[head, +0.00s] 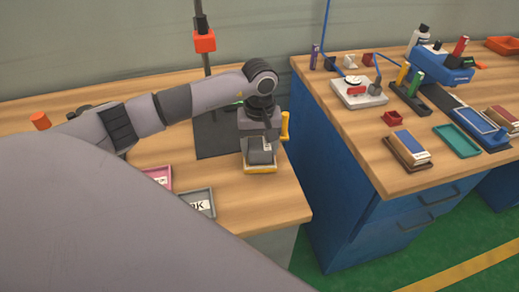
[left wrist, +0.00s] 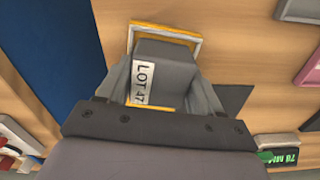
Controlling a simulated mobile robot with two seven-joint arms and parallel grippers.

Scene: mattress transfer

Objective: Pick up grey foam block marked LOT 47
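The grey foam block (left wrist: 170,65) carries a white label reading LOT 47 and sits in a yellow-edged tray (left wrist: 192,36) in the left wrist view. My left gripper (left wrist: 163,80) is right over it, with one finger on each side of the block. I cannot tell whether the fingers press on it. In the head view the left gripper (head: 260,150) points down at the block, which it mostly hides, and the tray's yellow edge (head: 260,170) shows below. My right gripper is not in view.
A pink tray (head: 158,175) and a grey labelled tray (head: 198,202) lie nearer on the same wooden table. A yellow upright object (head: 285,126) stands close beside the left gripper.

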